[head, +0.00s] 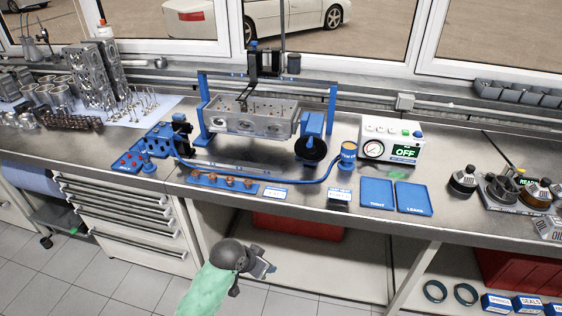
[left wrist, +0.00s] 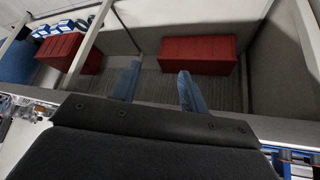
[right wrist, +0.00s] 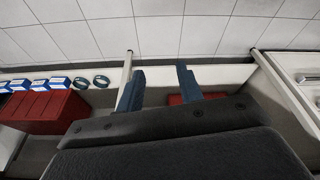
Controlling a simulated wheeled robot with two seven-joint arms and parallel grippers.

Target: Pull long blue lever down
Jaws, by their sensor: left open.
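A blue-framed fixture (head: 333,105) stands on the bench in the head view, around a metal engine head (head: 255,115). I cannot tell which blue part is the long lever. My left gripper (head: 264,268) is low in front of the bench, well apart from the fixture. Its two fingers are spread and empty in the left wrist view (left wrist: 158,88). My right gripper (right wrist: 158,88) is open and empty in its wrist view; it is not seen in the head view.
A blue hose (head: 290,184) curves across the bench front. A gauge box reading OFF (head: 390,140) and two blue trays (head: 377,193) (head: 413,198) stand to the right. Red boxes (head: 300,226) (head: 515,275) sit under the bench. Drawers (head: 120,215) are at the left.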

